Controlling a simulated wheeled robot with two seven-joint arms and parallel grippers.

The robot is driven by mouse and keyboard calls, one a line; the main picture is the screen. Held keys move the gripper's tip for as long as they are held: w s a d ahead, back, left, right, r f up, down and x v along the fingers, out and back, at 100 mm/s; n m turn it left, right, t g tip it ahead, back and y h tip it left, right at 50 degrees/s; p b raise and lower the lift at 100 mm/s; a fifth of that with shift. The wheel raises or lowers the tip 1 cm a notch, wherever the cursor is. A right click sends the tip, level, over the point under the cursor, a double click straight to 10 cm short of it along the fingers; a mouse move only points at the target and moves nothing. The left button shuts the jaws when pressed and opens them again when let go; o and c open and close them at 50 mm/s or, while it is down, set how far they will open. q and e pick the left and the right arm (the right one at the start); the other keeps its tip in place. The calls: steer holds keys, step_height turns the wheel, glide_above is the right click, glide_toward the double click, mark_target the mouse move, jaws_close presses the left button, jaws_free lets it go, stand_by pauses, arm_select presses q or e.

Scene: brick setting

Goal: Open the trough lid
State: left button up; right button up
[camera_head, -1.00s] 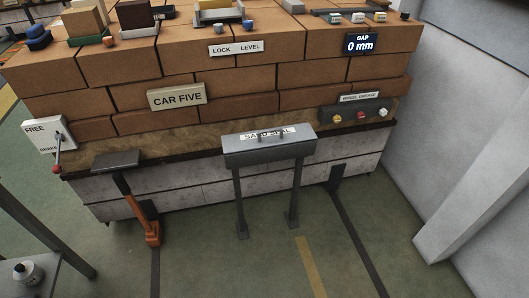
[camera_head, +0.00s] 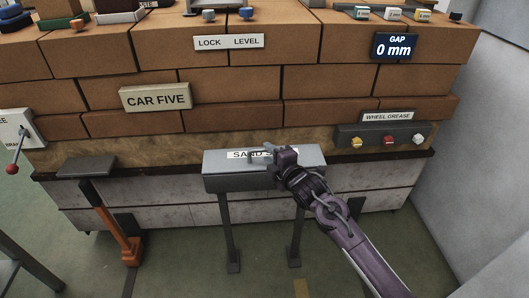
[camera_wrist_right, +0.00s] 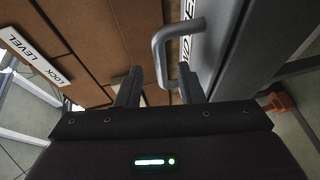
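The trough (camera_head: 235,180) is a grey box on two legs in front of the brick stack, and its grey lid (camera_head: 215,161) is shut. A white label starting "SAND" on the lid is partly hidden by my right gripper (camera_head: 277,153), which is over the lid's right half. In the right wrist view the lid's bent metal handle (camera_wrist_right: 159,52) shows close to the fingertips, near the right finger. My right gripper (camera_wrist_right: 160,88) is open there, its fingers apart. I cannot tell whether the handle lies between them. My left gripper is not in view.
Bricks with a "CAR FIVE" plate (camera_head: 156,97) rise behind the trough. A wheel grease panel (camera_head: 385,136) with coloured knobs is to the right. A white wall (camera_head: 460,150) bounds the right.

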mark_target(266, 151)
steer(key=x, duration=0.2)
steer(key=shift+w+f, duration=0.2)
steer(key=shift+w, duration=0.15)
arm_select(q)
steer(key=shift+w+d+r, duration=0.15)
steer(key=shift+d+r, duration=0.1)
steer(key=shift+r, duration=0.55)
arm_select(e)
steer(key=shift+w+a, duration=0.2)
steer(key=shift+w, duration=0.25)
steer(key=shift+f, duration=0.1)
jaws_close()
